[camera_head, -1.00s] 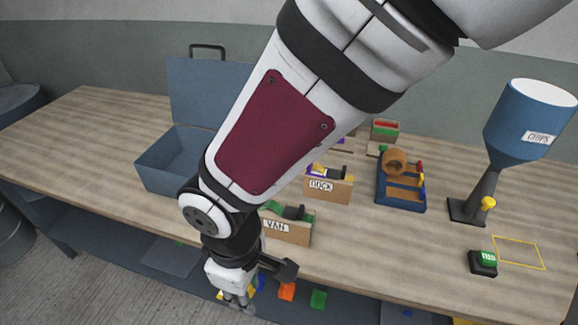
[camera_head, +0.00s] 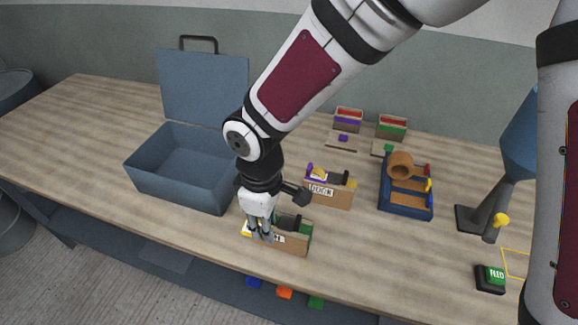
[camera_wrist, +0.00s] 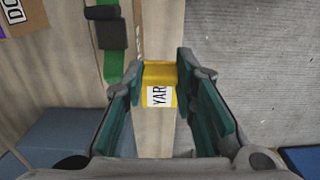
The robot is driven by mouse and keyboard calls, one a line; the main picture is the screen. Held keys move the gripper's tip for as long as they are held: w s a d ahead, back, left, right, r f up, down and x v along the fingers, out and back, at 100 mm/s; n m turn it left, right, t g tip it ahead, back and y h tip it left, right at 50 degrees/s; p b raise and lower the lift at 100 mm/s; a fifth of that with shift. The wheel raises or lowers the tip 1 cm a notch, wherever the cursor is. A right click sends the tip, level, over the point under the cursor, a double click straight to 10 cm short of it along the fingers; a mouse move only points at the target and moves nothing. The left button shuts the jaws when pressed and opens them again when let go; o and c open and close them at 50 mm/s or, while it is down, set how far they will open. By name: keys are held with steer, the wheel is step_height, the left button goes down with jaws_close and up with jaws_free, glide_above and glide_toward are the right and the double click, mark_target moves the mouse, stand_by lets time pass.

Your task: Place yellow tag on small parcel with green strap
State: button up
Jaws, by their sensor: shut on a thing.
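The small parcel with the green strap (camera_head: 297,246) stands on the table near the front edge. In the wrist view, its green strap (camera_wrist: 113,66) and a black fitting run along the left. My gripper (camera_head: 262,238) is at the parcel's left end and partly hides its label in the head view. In the wrist view, my gripper (camera_wrist: 158,82) is shut on the yellow tag (camera_wrist: 160,72), which has a white label reading "YAR". The tag overlaps the cardboard in that view; I cannot tell whether they touch. In the head view, a little yellow shows beside the fingers.
An open blue case (camera_head: 178,190) stands to the left. Another parcel labelled "DOCK" (camera_head: 340,195) stands behind, with a blue tray (camera_head: 407,208) to its right. A green feed button (camera_head: 490,279) is at front right. Coloured blocks (camera_head: 285,292) lie below the tabletop.

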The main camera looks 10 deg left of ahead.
steer(key=w, duration=0.6)
steer(key=shift+f, duration=0.35)
steer(key=shift+f+p, duration=0.65)
steer(key=shift+f, duration=1.05)
steer(key=shift+f, duration=0.3)
steer(key=o, duration=0.8)
step_height(320, 180, up, 13)
steer(key=shift+f+b, duration=0.2)
steer(key=shift+b, duration=0.55)
steer(key=shift+d, duration=0.1)
